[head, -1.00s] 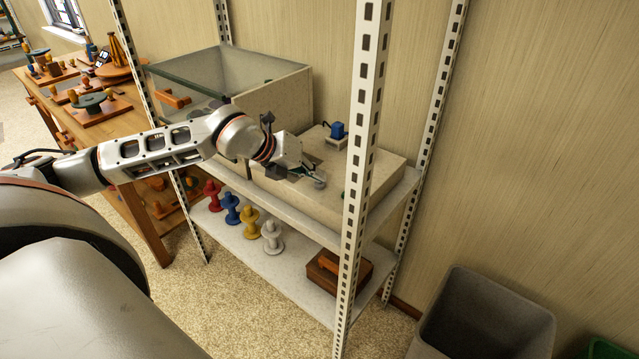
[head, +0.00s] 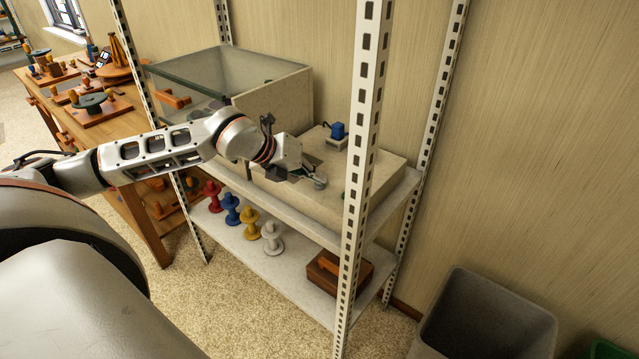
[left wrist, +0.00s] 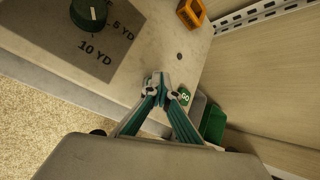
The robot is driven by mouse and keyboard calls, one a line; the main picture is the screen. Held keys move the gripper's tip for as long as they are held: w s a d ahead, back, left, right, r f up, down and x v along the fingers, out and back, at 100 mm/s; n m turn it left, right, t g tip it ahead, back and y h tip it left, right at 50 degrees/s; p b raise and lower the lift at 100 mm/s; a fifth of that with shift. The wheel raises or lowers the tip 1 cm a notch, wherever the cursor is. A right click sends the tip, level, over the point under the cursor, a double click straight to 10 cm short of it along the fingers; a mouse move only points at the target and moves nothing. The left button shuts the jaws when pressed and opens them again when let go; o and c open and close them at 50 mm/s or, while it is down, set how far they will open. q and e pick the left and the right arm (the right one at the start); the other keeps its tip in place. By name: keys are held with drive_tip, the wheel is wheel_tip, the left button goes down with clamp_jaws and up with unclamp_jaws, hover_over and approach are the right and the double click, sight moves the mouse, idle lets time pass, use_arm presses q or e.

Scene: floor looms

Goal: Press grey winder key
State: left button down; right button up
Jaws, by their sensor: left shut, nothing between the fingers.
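The winder is a pale grey box (head: 375,175) on the upper shelf, partly hidden by the front post. In the left wrist view its top (left wrist: 130,75) carries a green key marked GO (left wrist: 184,97), just right of my fingertips. A small dark round spot (left wrist: 180,57) lies above that key. A green dial (left wrist: 88,13) sits on a panel marked in YD. My left gripper (left wrist: 160,82) is shut and empty, over the box top near its edge. It also shows in the head view (head: 320,183). I cannot tell whether it touches the box. My right gripper is not in view.
The white post (head: 358,180) stands right of my left gripper. A glass-topped case (head: 270,105) is behind the arm. Colored spools (head: 250,222) stand on the lower shelf.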

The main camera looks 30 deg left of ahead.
sight(317, 185)
use_arm(q)
drive_tip(key=shift+r+p, duration=0.3)
drive_tip(key=shift+r, duration=0.45)
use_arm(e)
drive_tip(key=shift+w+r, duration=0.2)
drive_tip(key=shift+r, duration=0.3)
use_arm(q)
drive_tip(key=shift+r, duration=0.1)
drive_tip(key=shift+r+p, duration=1.3)
drive_tip(key=shift+r, duration=1.2)
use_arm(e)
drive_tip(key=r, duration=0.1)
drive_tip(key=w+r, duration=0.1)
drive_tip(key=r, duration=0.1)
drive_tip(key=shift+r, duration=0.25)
use_arm(q)
drive_tip(key=shift+f, duration=0.1)
